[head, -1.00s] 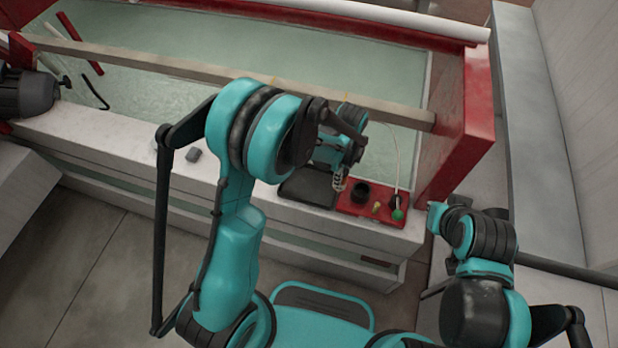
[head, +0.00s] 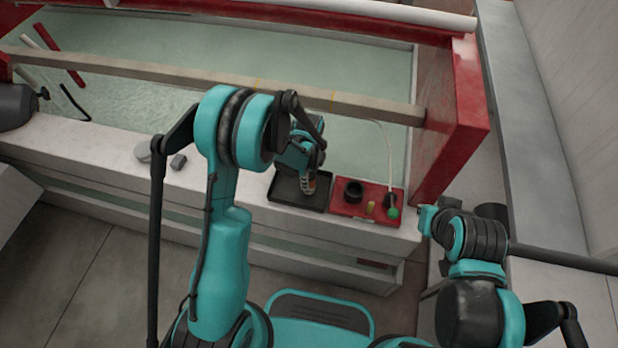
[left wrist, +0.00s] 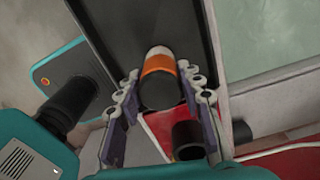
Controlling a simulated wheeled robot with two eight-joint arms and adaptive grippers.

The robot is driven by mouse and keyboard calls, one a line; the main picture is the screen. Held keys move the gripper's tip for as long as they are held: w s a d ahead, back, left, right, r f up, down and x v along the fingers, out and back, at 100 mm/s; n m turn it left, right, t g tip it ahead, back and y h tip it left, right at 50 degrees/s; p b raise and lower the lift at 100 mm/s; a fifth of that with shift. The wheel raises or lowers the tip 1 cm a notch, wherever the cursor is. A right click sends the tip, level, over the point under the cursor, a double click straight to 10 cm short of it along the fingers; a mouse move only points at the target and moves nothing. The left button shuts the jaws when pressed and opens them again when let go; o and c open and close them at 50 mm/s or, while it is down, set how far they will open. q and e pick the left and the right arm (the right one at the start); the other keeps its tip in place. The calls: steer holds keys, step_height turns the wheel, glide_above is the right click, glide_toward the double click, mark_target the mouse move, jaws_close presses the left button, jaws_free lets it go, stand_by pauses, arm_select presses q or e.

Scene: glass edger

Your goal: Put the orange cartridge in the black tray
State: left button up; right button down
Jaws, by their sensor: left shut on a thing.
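The black tray (head: 283,189) lies on the white ledge in the head view, left of a red mat. My left gripper (head: 309,184) is over the tray's right part, pointing down. It is shut on the orange cartridge (left wrist: 158,65), which has a pale end, an orange band and a dark end. In the left wrist view the cartridge sits between the two fingers, with the dark tray floor (left wrist: 195,25) behind it. I cannot tell whether the cartridge touches the tray. My right arm shows at the right of the head view, but its gripper fingers do not show.
The red mat (head: 345,209) holds a black cup (head: 353,191), a small yellow item (head: 370,207) and a green-ended item (head: 393,212) with a pale cord. Grey pieces (head: 178,161) lie on the ledge to the left. A beam (head: 380,108) crosses behind; a red post (head: 452,120) stands right.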

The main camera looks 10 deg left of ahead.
arm_select(q)
steer(key=shift+f, duration=0.2)
steer(key=o, duration=1.3)
steer(key=shift+c, duration=0.2)
steer(key=shift+r, duration=0.1)
steer(key=shift+r, duration=0.35)
steer(key=s+a+r+n+t+p, duration=0.1)
steer(key=s+r+n+p, duration=0.15)
steer(key=r, duration=0.55)
steer(key=s+a+r+n+t+p, duration=0.1)
steer(key=s+r+n, duration=0.25)
steer(key=r, duration=0.45)
steer(key=s+a+r+n+t+p, duration=0.1)
steer(key=s+r+n, duration=0.15)
steer(key=r, duration=0.65)
steer(key=s+a+r+n+t, duration=0.1)
steer(key=s+n+t, duration=0.1)
steer(key=s+n, duration=0.2)
steer(key=s+a+r+n+t, duration=0.1)
steer(key=s+r+n+t, duration=0.1)
steer(key=s+n, duration=0.3)
steer(key=n, duration=0.2)
steer(key=shift+s+a+n, duration=0.15)
steer(key=shift+a+n, duration=0.2)
steer(key=shift+a, duration=0.05)
